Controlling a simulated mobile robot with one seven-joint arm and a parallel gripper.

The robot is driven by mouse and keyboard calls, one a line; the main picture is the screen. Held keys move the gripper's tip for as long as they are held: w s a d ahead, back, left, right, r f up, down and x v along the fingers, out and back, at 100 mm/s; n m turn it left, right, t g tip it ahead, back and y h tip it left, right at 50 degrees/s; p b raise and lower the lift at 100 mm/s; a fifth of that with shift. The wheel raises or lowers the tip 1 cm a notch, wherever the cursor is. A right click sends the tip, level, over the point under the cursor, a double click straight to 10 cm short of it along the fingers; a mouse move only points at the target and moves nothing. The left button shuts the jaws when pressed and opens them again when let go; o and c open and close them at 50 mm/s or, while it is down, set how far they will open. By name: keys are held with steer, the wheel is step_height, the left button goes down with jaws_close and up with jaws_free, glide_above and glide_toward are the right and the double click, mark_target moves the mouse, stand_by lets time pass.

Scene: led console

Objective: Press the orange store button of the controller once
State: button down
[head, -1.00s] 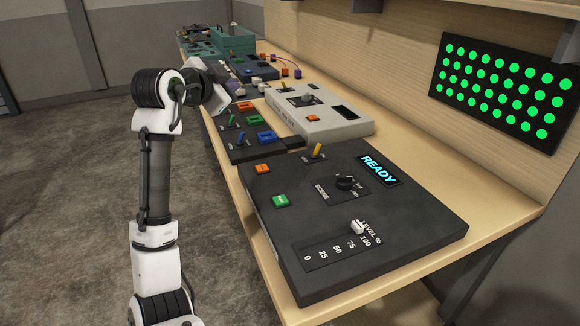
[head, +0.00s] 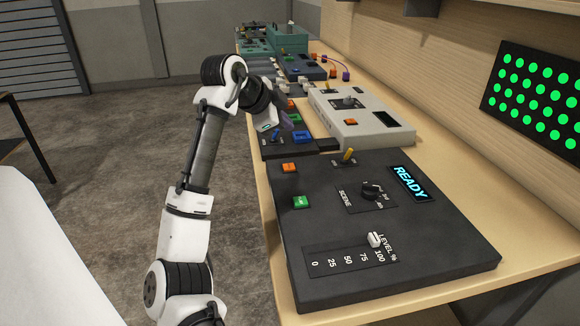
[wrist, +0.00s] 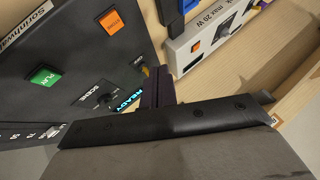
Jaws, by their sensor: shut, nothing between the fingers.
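The black controller (head: 420,270) lies on the near end of the bench, its display (head: 409,183) reading READY. Its orange store button (head: 289,167) is at the far left corner, beyond the green play button (head: 301,202). In the wrist view the store button (wrist: 111,21) is at the upper left, uncovered, with the green button (wrist: 43,77) below left. My gripper (head: 288,121) is above the blue-buttoned panel, beyond the store button and apart from it. In the wrist view its dark fingers (wrist: 158,86) are together and empty, hiding part of the controller's edge.
A yellow toggle (head: 348,155), scene knob (head: 370,191) and white slider (head: 375,239) are on the controller. A pale grey unit (head: 355,130) with another orange button (head: 351,122) stands just behind. The wooden wall with the green-lit panel (head: 535,92) rises at right.

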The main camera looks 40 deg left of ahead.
steer(key=b, duration=0.6)
glide_above(286, 168)
step_height(286, 168, down, 7)
steer(key=shift+r, duration=0.1)
steer(key=shift+f, duration=1)
steer(key=shift+f, duration=0.1)
stand_by(0.7)
steer(key=shift+f, duration=0.35)
steer(key=shift+f+b, duration=0.4)
steer(key=shift+f, duration=0.05)
stand_by(0.6)
steer(key=shift+r+p, duration=0.8)
steer(key=shift+r, duration=0.05)
